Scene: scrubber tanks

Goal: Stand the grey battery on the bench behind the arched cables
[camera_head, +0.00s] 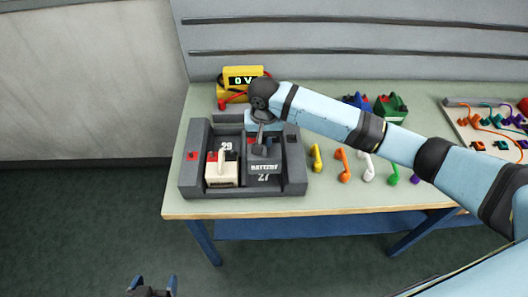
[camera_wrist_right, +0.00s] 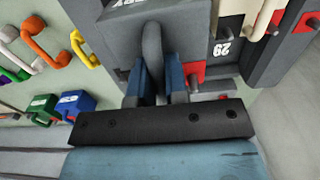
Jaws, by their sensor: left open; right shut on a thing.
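The grey battery (camera_head: 264,164), marked BATTERY, is at the right bay of the dark grey dock (camera_head: 190,180). I cannot tell whether it is seated or slightly raised. My right gripper (camera_head: 263,137) is above it, shut on its arched handle. In the right wrist view the handle (camera_wrist_right: 153,50) stands between the blue fingers of the gripper (camera_wrist_right: 157,82). The arched cables lie in a row right of the dock: yellow (camera_head: 316,158), orange (camera_head: 342,164), white (camera_head: 367,167), green (camera_head: 393,173) and purple. My left gripper (camera_head: 151,288) is open and empty, low in front of the bench.
A cream battery (camera_head: 221,170) sits in the dock's left bay. A yellow meter (camera_head: 240,77) reading 0 V stands behind. Blue (camera_head: 357,101) and green (camera_head: 391,107) batteries stand behind the cables. A cable board (camera_head: 465,125) is at right. Bench (camera_head: 330,195) surface between dock and blue battery looks clear.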

